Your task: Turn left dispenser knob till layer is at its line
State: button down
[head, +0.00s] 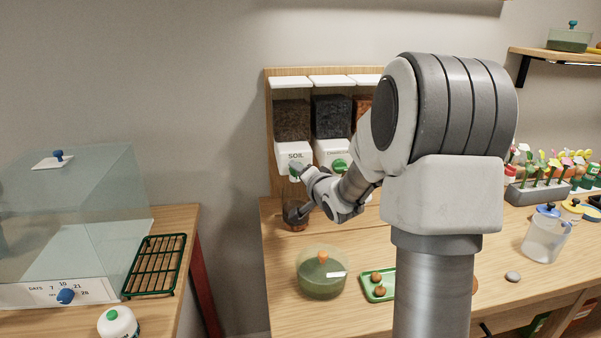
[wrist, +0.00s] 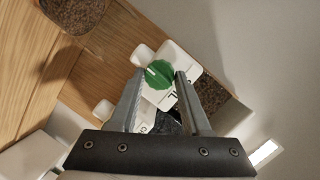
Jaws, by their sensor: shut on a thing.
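The left dispenser (head: 293,120) hangs on a wooden back board and is labelled SOIL, with dark brown soil behind its clear front. My gripper (wrist: 160,74) is shut on its green knob (wrist: 154,68), one finger on each side. A white mark shows on the knob's face. In the head view the knob is mostly hidden by my gripper (head: 298,168). Below the spout stands a clear glass jar (head: 295,213), which also shows in the wrist view (wrist: 75,12) with brown material in it. I cannot make out the line or the layer's height against it.
The middle dispenser (head: 332,117) with its own green knob is close on the right; a third is partly behind my arm. A round green-tinted container (head: 322,274) and a green tray (head: 379,287) stand in front on the table. A clear case (head: 75,215) is at the left.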

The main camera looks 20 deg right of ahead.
jog(key=shift+a, duration=0.1)
jog(key=shift+c, duration=1.8)
grip_release()
jog(key=p+v, duration=0.1)
jog(key=v, duration=1.6)
jog(key=shift+s, duration=0.1)
